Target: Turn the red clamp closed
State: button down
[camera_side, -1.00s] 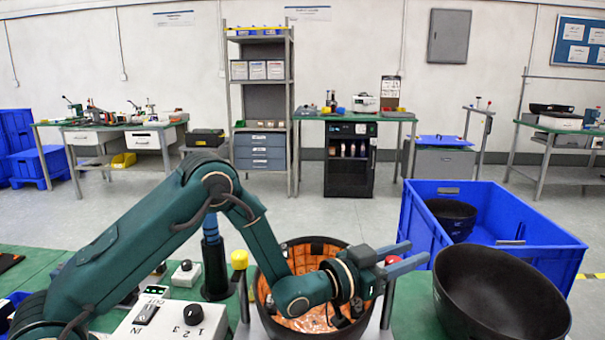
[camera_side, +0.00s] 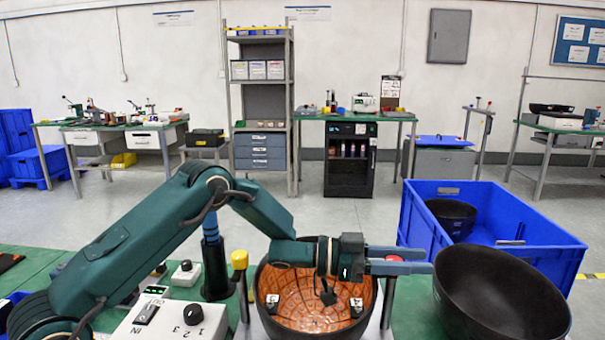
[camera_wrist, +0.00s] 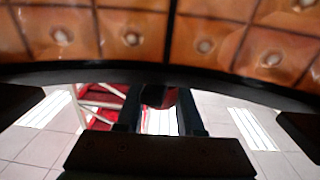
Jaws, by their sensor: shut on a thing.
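The red clamp (camera_side: 394,257) stands at the right rim of the orange-lined black bowl (camera_side: 315,290) in the side view. My gripper (camera_side: 428,261) reaches over the bowl from the left, level, with its two grey-blue fingers on either side of the clamp. It is shut on the clamp, whose lower part is largely hidden by the fingers. In the wrist view, a dark reddish piece (camera_wrist: 158,97) sits between my two fingers (camera_wrist: 160,118), just below the bowl's dark rim. The clamp's exact angle cannot be read.
A yellow-topped post (camera_side: 239,260) stands at the bowl's left. A control box (camera_side: 165,318) with a switch and dial is at front left. An empty black bowl (camera_side: 500,295) and a blue crate (camera_side: 545,243) are close on the right.

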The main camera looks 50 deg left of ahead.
jog(key=shift+s+m+g+h, duration=0.15)
jog(key=shift+m+g+h, duration=0.65)
jog(key=shift+m+g, duration=0.15)
jog(key=shift+d, duration=0.1)
jog(key=shift+r, duration=0.1)
jog(key=c, duration=0.5)
grip_release()
jog(key=shift+c, duration=0.2)
jog(key=v, duration=0.5)
